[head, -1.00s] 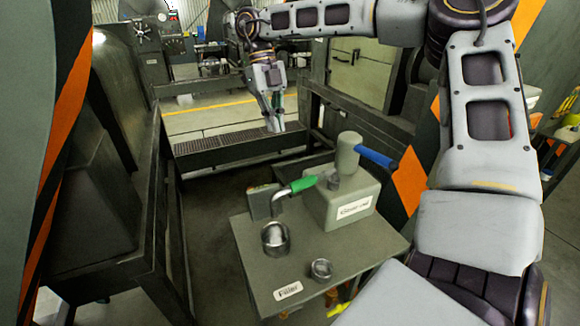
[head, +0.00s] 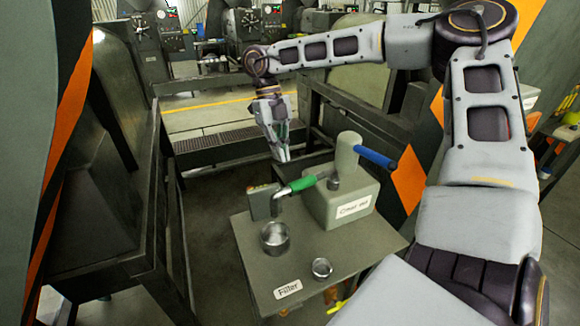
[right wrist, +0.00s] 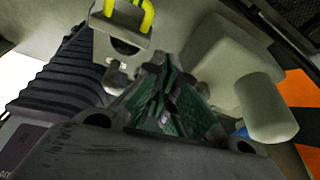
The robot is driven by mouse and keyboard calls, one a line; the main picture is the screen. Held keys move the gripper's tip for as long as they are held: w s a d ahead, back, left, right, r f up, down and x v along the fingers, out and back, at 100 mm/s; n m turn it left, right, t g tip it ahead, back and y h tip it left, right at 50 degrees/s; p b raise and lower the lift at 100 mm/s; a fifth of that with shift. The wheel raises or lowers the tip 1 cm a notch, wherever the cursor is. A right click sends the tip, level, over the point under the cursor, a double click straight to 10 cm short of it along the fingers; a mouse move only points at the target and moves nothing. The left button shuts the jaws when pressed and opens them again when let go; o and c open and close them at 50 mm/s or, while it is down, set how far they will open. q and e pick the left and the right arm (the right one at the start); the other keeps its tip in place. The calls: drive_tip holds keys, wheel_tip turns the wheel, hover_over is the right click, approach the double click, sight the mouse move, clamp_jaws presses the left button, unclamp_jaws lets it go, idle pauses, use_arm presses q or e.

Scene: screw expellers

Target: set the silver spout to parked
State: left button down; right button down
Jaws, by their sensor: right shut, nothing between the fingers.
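The silver spout (head: 277,204) is a short bent metal tube in the head view, beside a small dark grey box (head: 262,202). The spout's lower end is near an open metal cup (head: 274,238). My right gripper (head: 284,157) is shut and empty, pointing down above and behind the green handle, apart from it. Its fingers (right wrist: 172,105) also show in the right wrist view. My left gripper is out of view.
A grey cylinder (head: 347,152) with a blue handle (head: 376,158) rises from the block. A small metal ring or cup (head: 321,267) and a "Filler" label (head: 288,289) are on the grey tabletop (head: 258,268). A dark metal frame (head: 160,165) stands at the left.

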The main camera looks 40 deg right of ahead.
sight(300, 185)
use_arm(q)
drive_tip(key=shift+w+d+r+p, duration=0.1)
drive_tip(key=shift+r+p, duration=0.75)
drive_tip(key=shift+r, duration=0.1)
use_arm(e)
drive_tip(key=shift+s+a+f, duration=0.1)
drive_tip(key=shift+s+f, duration=0.35)
drive_tip(key=shift+s, duration=0.35)
drive_tip(key=shift+s+a+f, duration=0.15)
drive_tip(key=shift+s+f, duration=0.35)
drive_tip(key=shift+s, duration=0.25)
drive_tip(key=shift+s+a+f, duration=0.1)
drive_tip(key=shift+s+f, duration=0.35)
drive_tip(key=shift+s, duration=0.35)
